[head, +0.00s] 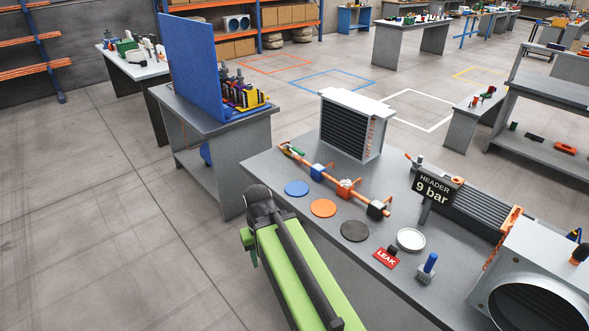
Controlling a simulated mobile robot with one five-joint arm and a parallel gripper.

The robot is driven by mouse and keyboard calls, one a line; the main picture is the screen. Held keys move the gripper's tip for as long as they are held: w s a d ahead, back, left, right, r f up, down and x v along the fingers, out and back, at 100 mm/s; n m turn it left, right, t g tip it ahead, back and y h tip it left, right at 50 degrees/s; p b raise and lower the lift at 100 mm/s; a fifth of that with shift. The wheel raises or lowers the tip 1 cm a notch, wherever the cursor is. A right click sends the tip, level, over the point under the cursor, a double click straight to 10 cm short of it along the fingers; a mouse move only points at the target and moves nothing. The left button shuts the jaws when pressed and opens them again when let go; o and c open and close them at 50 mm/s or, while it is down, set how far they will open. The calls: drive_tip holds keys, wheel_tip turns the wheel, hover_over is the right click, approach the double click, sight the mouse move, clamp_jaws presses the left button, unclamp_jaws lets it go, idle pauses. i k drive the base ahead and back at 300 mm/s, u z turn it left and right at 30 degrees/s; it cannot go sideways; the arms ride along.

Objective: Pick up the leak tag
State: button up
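The leak tag (385,259) is a small red plate with white "LEAK" lettering. It lies on the grey workbench top (330,223) near the front edge. A small dark piece stands at its back edge. My green and black arm shows at the lower middle, to the left of the tag and apart from it. My gripper cannot be made out in this view.
A white round dish (411,239) is just behind the tag, and a blue-handled piece (428,268) stands to its right. A black disc (355,231) lies to its left. A "HEADER 9 bar" sign (436,190) stands behind. Open floor (130,240) is at left.

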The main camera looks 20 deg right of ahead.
sight(388, 258)
drive_tip(key=z, duration=1.35)
